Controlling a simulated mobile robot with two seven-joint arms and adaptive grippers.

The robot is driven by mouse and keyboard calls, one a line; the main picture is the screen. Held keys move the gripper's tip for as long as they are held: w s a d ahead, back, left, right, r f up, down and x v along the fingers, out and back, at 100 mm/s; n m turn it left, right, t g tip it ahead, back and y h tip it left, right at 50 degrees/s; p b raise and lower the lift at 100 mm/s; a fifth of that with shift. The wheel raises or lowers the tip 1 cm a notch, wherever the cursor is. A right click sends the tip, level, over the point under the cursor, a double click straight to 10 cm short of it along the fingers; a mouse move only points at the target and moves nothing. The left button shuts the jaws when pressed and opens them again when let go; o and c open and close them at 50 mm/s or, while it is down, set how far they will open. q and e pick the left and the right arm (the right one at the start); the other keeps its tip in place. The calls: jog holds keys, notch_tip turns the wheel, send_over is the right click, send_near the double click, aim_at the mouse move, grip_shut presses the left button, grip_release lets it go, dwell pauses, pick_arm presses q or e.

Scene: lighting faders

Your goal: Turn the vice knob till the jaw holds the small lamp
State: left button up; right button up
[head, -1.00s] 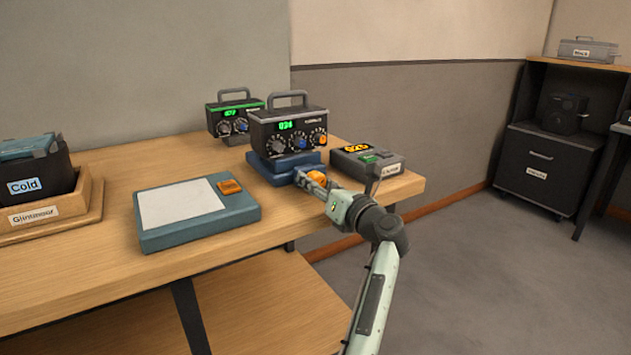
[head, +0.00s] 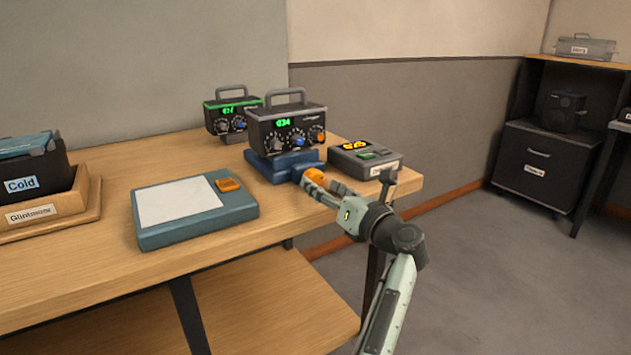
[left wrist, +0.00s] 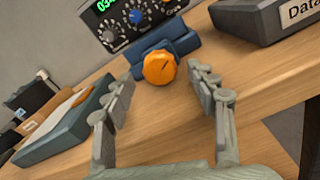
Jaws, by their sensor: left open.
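The blue vice (head: 268,168) stands near the table's back right corner, with its orange knob (head: 314,176) facing my arm. A black box with a handle and a green display (head: 266,133) sits right above the vice; I cannot tell whether the jaw touches it. No thing plainly looks like a small lamp. My left gripper (head: 325,189) is open in front of the knob. In the left wrist view the orange knob (left wrist: 159,68) lies between and slightly beyond the two fingertips, with a gap on each side. My right gripper is not in view.
A grey box with a yellow display (head: 365,160) stands close right of the vice. A second black box (head: 222,113) stands behind. A blue panel with a white sheet (head: 180,203) and a wooden tray (head: 87,205) lie to the left. Bare tabletop lies between them.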

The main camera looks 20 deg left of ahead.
pick_arm(q)
jog(key=v, duration=0.7)
jog(key=shift+s+d, duration=0.2)
jog(key=shift+d, duration=0.05)
